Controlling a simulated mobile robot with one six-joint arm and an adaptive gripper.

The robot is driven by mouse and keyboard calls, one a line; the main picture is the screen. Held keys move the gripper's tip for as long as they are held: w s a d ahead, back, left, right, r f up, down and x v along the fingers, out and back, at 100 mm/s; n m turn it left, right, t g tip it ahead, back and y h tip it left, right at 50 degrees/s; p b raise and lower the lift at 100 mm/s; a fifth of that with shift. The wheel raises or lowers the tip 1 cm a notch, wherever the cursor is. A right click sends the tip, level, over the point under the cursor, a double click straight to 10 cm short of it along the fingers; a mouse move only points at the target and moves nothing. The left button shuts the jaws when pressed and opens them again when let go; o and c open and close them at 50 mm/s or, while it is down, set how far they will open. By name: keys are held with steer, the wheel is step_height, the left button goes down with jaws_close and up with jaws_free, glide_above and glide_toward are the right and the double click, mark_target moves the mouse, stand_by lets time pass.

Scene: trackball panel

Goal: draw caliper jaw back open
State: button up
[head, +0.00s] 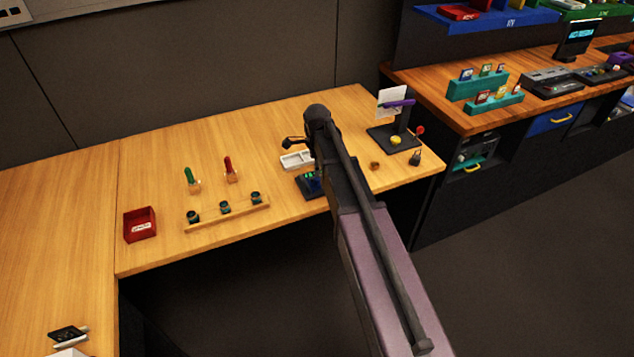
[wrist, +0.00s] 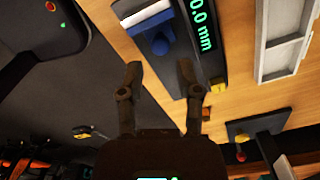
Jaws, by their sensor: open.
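The caliper shows in the wrist view as a dark base (wrist: 212,52) with a green readout of 0.0 mm. A blue jaw block (wrist: 162,42) stands at its left side, beside a white bar (wrist: 148,18). In the head view the caliper (head: 307,187) is partly hidden behind my arm. My gripper (wrist: 158,75) is open and empty, its two fingers apart. The fingertips appear below the blue block in the wrist picture, and I see no contact.
A white tray (head: 297,160) lies behind the caliper. A stand with a purple arm (head: 398,104) is to the right. A wooden rail (head: 227,212) with several dark fittings and a red box (head: 140,224) lie left. The table's front edge is close to the caliper.

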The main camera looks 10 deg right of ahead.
mark_target(317, 178)
steer(key=shift+f+b, duration=1.9)
steer(key=shift+f, duration=0.35)
jaws_close()
